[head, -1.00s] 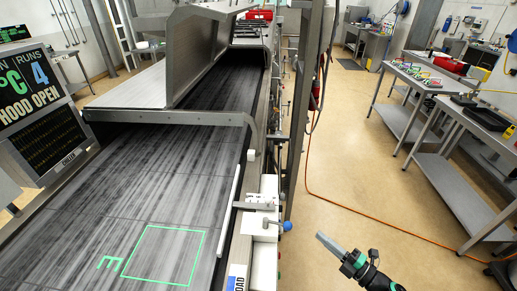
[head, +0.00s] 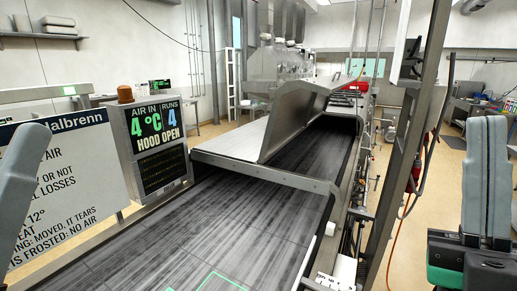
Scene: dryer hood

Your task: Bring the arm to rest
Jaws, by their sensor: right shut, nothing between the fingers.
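My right gripper (head: 487,135) stands upright and close at the right edge of the head view. Its two grey fingers point up and lie together, with nothing between them. It is in the air, to the right of the dryer and clear of it. A grey finger of my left gripper (head: 22,185) shows at the left edge, tilted, in front of a sign. The rest of that gripper is outside the picture, so its opening is hidden.
The dryer belt (head: 220,220) runs away under the raised hood (head: 292,122). A display (head: 158,145) reading "HOOD OPEN" stands left of it, beside a sign board (head: 85,180). A post (head: 425,100) and hanging hose (head: 421,185) stand between dryer and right gripper.

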